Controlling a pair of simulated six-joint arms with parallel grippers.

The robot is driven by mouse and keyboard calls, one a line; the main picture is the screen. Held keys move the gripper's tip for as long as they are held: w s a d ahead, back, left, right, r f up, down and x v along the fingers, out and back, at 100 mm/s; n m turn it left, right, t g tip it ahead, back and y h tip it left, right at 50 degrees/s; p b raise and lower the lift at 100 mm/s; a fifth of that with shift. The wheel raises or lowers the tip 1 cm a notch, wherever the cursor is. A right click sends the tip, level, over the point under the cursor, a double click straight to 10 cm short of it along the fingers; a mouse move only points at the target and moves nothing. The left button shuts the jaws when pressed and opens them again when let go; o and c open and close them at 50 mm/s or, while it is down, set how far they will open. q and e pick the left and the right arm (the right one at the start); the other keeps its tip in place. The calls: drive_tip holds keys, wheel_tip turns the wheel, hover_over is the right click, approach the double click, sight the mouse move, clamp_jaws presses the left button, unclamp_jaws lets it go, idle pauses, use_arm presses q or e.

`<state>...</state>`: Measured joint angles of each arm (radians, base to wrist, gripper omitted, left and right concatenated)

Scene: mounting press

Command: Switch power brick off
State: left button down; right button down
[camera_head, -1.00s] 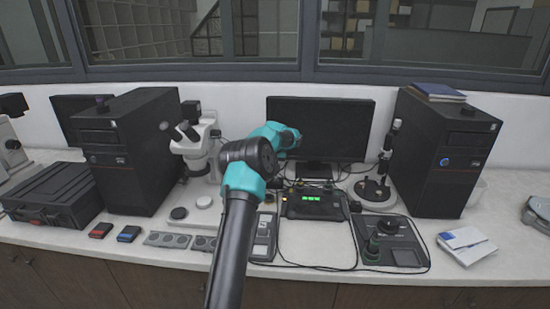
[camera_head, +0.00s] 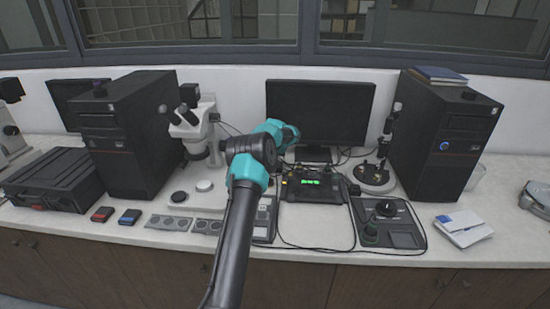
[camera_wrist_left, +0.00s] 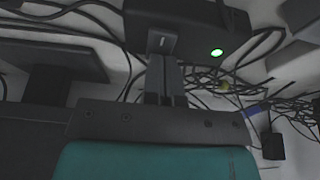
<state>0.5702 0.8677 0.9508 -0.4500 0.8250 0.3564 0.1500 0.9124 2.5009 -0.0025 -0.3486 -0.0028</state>
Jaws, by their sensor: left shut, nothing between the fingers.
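The black power brick (camera_wrist_left: 195,18) is at the top of the left wrist view, with cables around it. A round green light (camera_wrist_left: 217,52) glows on its near face. My left gripper (camera_wrist_left: 163,42) is shut and empty; its fingertips overlap the brick's near face, left of the green light. I cannot tell whether they touch it. In the head view my left arm reaches over the bench toward the monitor, and its gripper is hidden there. I cannot make out the brick in that view. My right gripper is in no view.
Loose black cables (camera_wrist_left: 205,82) lie around the brick. In the head view, a monitor (camera_head: 320,112), a device with a green display (camera_head: 312,184), a microscope (camera_head: 196,128) and two computer towers (camera_head: 128,135) crowd the bench. The bench's front strip is partly clear.

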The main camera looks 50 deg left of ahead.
use_arm(q)
drive_tip(key=shift+w+a+f, duration=0.15)
drive_tip(key=shift+f, duration=0.5)
drive_tip(key=shift+s+d, duration=0.65)
drive_tip(key=shift+s, duration=0.05)
drive_tip(key=shift+r, duration=0.5)
drive_tip(key=v, duration=1.4)
drive_tip(key=shift+w+a, duration=0.35)
drive_tip(key=shift+w, duration=0.05)
